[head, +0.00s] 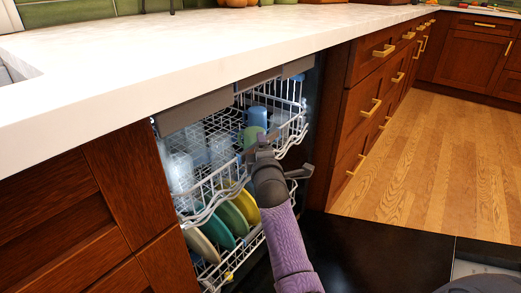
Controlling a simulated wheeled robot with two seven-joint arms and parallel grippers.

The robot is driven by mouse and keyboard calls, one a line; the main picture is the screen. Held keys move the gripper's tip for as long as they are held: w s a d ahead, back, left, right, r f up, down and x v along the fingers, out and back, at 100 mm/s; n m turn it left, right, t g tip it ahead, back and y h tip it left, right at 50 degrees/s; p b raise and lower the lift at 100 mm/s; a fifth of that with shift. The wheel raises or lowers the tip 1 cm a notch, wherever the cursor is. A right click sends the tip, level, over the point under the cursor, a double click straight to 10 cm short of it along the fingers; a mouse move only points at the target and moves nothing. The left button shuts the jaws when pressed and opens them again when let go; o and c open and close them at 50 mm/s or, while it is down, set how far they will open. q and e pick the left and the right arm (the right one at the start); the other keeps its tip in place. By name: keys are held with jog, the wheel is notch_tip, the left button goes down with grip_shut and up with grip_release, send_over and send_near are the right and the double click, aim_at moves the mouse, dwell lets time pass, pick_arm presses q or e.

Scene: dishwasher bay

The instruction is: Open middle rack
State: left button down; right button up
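The dishwasher stands open under the counter. Its middle rack (208,203) is a white wire basket with cups and glasses in it, and its front rail juts out a little past the cabinet face. My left gripper (268,148), dark grey on a purple arm, is at the front rail of this rack, right of its centre. It overlaps the rail in the picture, and I cannot tell whether it touches or grips it. The fingers are small and partly hidden, so their opening is unclear. My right gripper is not in view.
A lower rack (210,283) with coloured plates (231,219) sits below. The black open door (365,250) lies low in front. The white countertop (190,50) overhangs above. Wooden drawers (372,105) stand to the right, with clear wood floor (430,150) beyond.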

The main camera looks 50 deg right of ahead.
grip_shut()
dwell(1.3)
